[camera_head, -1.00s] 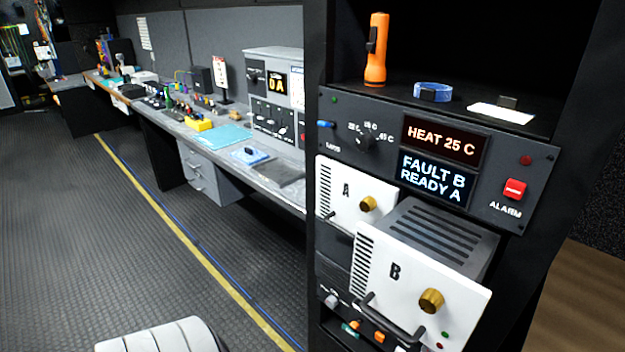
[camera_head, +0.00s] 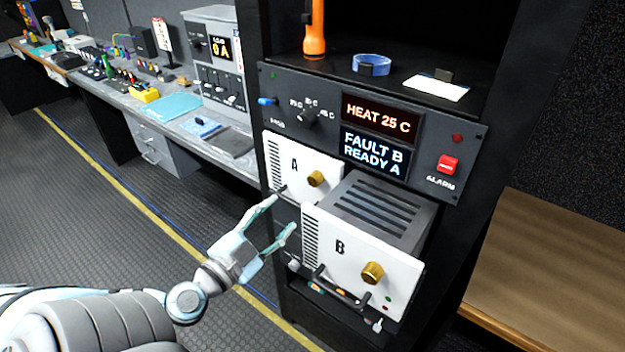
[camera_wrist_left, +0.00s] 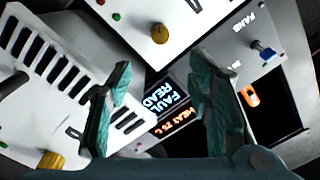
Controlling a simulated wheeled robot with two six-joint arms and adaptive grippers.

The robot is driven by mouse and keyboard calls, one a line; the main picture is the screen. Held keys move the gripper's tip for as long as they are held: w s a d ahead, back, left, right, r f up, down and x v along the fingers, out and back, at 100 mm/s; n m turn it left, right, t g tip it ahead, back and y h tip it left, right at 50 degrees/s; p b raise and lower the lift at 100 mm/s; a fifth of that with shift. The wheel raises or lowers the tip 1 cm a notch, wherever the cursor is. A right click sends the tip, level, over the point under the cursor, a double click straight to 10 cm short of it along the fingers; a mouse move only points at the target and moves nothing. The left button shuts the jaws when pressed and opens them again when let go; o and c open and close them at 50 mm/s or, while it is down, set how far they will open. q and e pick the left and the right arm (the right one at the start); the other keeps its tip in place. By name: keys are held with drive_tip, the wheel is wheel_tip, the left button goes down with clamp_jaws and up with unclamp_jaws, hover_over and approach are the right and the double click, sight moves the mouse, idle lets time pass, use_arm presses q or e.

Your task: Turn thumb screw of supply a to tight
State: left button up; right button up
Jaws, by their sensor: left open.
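Supply A (camera_head: 295,160) is a white-fronted unit set back in the rack, with a brass thumb screw (camera_head: 316,179) on its face. In the left wrist view a brass thumb screw (camera_wrist_left: 160,33) shows on a white face, apparently supply A's. Supply B (camera_head: 340,250) stands out of the rack below and to the right, with its own brass screw (camera_head: 373,272). My left gripper (camera_head: 283,214) is open and empty, below and left of supply A's screw, apart from it. Its two green fingers (camera_wrist_left: 160,65) are spread in the left wrist view. My right gripper is not in view.
Above supply A is a control panel (camera_head: 275,85) with a selector knob, displays reading HEAT 25 C and FAULT B READY A, and a red alarm switch (camera_head: 448,163). Supply B's body juts out beside my gripper. The floor (camera_head: 100,220) at left is clear.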

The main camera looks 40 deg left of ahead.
use_arm(q)
approach(312, 182)
drive_tip(key=w, duration=0.4)
drive_tip(key=w+p, duration=0.1)
drive_tip(key=w, duration=0.1)
drive_tip(key=w+p, duration=0.1)
drive_tip(key=w, duration=0.1)
drive_tip(key=shift+w+a+r, duration=0.1)
drive_tip(key=shift+a+r, duration=0.15)
drive_tip(key=shift+a, duration=0.05)
drive_tip(key=shift+w+d+f+p, duration=0.1)
drive_tip(key=shift+w+p, duration=0.35)
drive_tip(key=shift+w, duration=0.1)
drive_tip(key=shift+f, duration=0.15)
clamp_jaws()
